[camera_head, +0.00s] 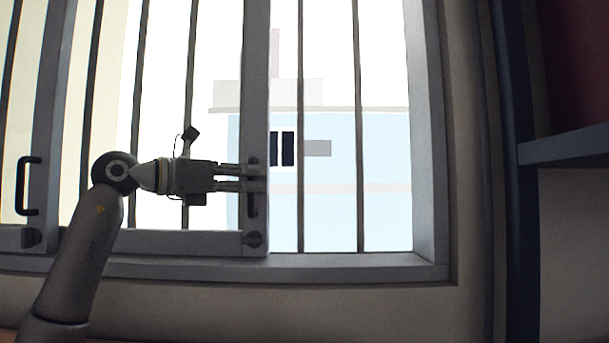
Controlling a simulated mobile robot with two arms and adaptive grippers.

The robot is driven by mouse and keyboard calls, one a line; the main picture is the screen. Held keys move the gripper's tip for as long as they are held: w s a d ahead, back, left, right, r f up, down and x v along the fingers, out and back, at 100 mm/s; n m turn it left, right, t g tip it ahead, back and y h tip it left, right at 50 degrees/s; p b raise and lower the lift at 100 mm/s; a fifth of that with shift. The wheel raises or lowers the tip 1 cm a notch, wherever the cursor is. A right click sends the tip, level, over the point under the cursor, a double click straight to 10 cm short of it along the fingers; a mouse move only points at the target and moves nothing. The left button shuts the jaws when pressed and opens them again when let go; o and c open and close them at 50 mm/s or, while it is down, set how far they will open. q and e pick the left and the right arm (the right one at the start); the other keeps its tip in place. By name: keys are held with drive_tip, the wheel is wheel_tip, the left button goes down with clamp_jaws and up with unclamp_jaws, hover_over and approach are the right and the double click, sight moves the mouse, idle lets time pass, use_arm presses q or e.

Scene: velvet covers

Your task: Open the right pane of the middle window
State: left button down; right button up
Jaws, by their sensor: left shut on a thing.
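The window's grey-framed pane (257,60) stands left of the window's right jamb (428,150), with a wide gap between them. A dark vertical handle (252,206) is on the pane's right upright. My left gripper (258,178) reaches in from the left, level with the handle. Its two fingers are shut on the handle, covering its middle. Another upright with a black handle (20,186) is at the far left. My right gripper is not in view.
Dark vertical bars (359,120) stand behind the gap, with a pale building outside. The sill (350,268) runs below. A dark shelf (570,147) juts in at the right, beside a dark vertical post (515,200).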

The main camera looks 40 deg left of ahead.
use_arm(q)
drive_tip(key=s+a+p, duration=0.1)
drive_tip(key=s+a, duration=0.3)
drive_tip(key=a, duration=0.3)
drive_tip(key=shift+s, duration=0.4)
drive_tip(key=c, duration=1.8)
unclamp_jaws()
drive_tip(key=shift+o, duration=0.2)
drive_tip(key=shift+s+a, duration=0.1)
drive_tip(key=shift+a, duration=0.1)
drive_tip(key=v, duration=1.2)
drive_tip(key=shift+f, duration=0.1)
